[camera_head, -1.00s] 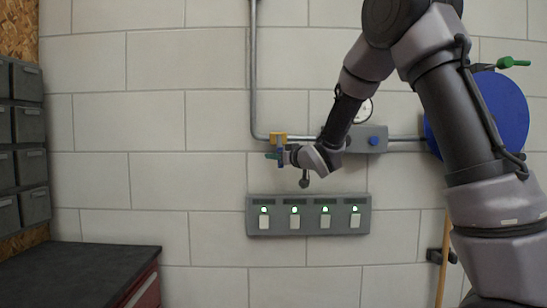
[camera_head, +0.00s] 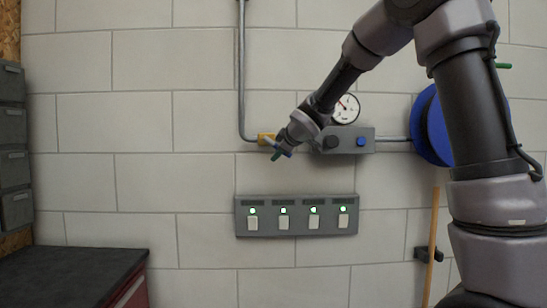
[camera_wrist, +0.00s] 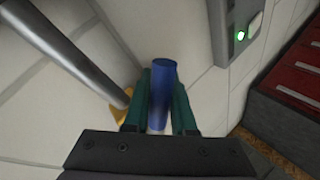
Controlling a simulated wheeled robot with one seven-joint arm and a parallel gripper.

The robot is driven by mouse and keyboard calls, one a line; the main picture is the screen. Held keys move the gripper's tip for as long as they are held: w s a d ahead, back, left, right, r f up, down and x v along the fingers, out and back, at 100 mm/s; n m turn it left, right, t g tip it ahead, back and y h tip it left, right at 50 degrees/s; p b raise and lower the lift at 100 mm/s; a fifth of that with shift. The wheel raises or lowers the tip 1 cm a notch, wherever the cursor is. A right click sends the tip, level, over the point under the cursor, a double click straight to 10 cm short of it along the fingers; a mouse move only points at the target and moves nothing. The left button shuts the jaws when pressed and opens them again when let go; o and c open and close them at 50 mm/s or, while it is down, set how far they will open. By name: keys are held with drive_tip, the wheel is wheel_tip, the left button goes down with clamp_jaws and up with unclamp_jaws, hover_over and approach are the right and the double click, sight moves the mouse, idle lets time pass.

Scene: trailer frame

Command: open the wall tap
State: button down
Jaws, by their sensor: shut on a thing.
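The wall tap has a yellow body (camera_head: 266,139) on the grey pipe, left of centre in the head view. The yellow also shows in the wrist view (camera_wrist: 121,104), partly hidden behind a finger. Its blue lever (camera_wrist: 162,85) stands between my two green fingers in the wrist view. My gripper (camera_head: 281,153) is shut on this lever, just right of and below the yellow body. In the head view the lever (camera_head: 287,151) is mostly hidden by my gripper, and appears to slant down to the right from the body.
A grey box (camera_head: 366,133) with a blue knob and a round gauge (camera_head: 346,108) sit right of the tap, close to my wrist. A switch panel (camera_head: 297,229) with green lamps is below. A dark-topped bench (camera_head: 75,272) stands lower left. A blue disc (camera_head: 428,125) is behind my arm.

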drive_tip(key=shift+d+r+n+h, duration=0.4)
drive_tip(key=shift+n+h, duration=0.15)
drive_tip(key=shift+h, duration=0.1)
drive_tip(key=shift+d+r+n+h, duration=0.25)
drive_tip(key=shift+r+n+h, duration=0.1)
drive_tip(key=shift+n+h, duration=0.25)
drive_tip(key=shift+g, duration=0.3)
drive_tip(key=c, duration=0.7)
unclamp_jaws()
drive_tip(key=shift+c, duration=0.2)
drive_tip(key=shift+r, duration=0.1)
